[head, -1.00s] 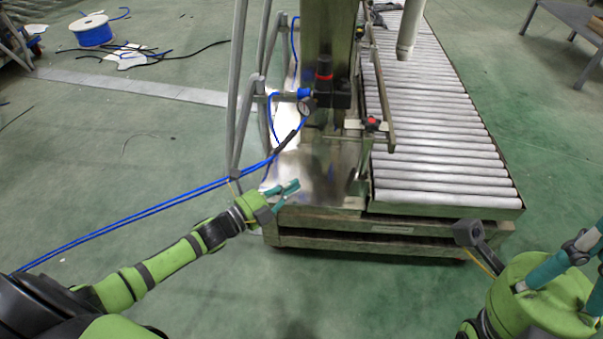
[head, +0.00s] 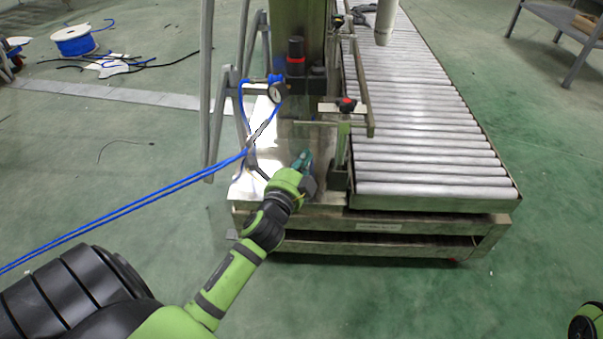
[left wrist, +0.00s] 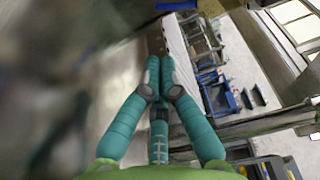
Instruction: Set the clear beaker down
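I cannot make out a clear beaker in either view. My left gripper (head: 304,162) is over the shiny metal plate (head: 270,182) at the left end of the machine, close to the machine's post. In the left wrist view its teal fingers (left wrist: 159,72) come together at the tips. They look shut, with nothing visible between them. The head view does not show whether the fingers touch the plate. My right gripper is out of view; only a green and black piece of my right arm shows at the lower right corner.
A roller conveyor (head: 425,130) lies right of the plate. A valve with a gauge (head: 278,92) and a clamp with a dark knob (head: 345,104) stand close beyond the gripper. Blue hoses (head: 130,220) run across at left. The green floor in front is clear.

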